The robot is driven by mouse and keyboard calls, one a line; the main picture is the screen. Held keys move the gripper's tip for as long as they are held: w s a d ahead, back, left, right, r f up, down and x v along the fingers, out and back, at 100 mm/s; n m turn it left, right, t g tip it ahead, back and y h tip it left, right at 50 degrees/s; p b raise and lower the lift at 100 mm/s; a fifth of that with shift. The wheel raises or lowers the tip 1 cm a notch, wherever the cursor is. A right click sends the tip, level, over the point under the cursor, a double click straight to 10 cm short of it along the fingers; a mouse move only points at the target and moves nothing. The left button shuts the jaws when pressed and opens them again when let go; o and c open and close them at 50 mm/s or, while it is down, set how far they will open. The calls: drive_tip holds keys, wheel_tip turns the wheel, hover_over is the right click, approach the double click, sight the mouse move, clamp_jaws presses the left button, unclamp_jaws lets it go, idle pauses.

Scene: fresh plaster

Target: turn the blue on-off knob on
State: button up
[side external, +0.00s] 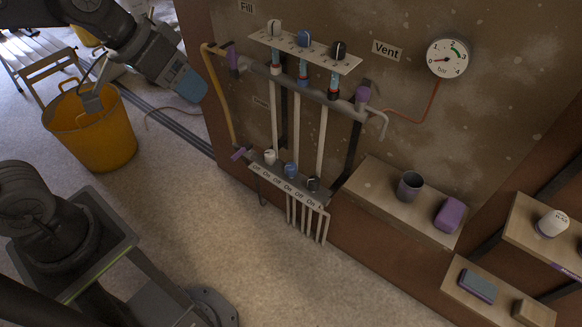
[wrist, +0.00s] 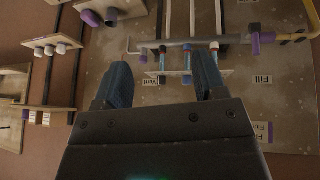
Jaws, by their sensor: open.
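The blue on-off knob (side external: 291,169) sits in the middle of a small sloped lower panel (side external: 320,205) marked "On" and "Off", between a white knob (side external: 270,157) and a dark knob (side external: 312,183). Its pointing direction is too small to read. Another blue knob (side external: 303,38) is on the upper panel (side external: 342,63). My gripper (side external: 188,86) hangs at the upper left, apart from the wall and both panels. In the wrist view its two blue fingers (wrist: 162,78) are apart with nothing held. The lower panel is not visible there.
Pipes, a yellow hose (side external: 218,95) and purple handles surround the panels. A gauge (side external: 449,58) hangs upper right. Shelves carry a grey cup (side external: 410,185), a purple block (side external: 449,214) and other items. A yellow bucket (side external: 95,135) stands on the floor. Open space lies before the lower panel.

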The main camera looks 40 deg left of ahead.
drive_tip(key=w+d+f+h, duration=0.1)
drive_tip(key=w+d+f, duration=0.25)
drive_tip(key=w, duration=0.65)
drive_tip(key=n+y, duration=0.2)
hover_over(290, 167)
drive_tip(key=s+d, duration=0.3)
drive_tip(key=s, duration=0.1)
wheel_tip(290, 167, down, 21)
drive_tip(key=shift+n+g+y, duration=0.3)
drive_tip(key=shift+g+y, duration=0.2)
drive_tip(key=shift+y, duration=0.4)
drive_tip(key=s+x, duration=0.1)
drive_tip(key=x, duration=0.7)
drive_tip(key=s+a+f+x, duration=0.1)
drive_tip(key=s+x, duration=0.1)
drive_tip(key=x, duration=0.6)
drive_tip(key=s+f+x, duration=0.1)
drive_tip(key=x, duration=0.7)
drive_tip(key=shift+s+a+r, duration=0.1)
drive_tip(key=shift+s+a, duration=0.15)
drive_tip(key=shift+s, duration=0.1)
drive_tip(key=c, duration=0.9)
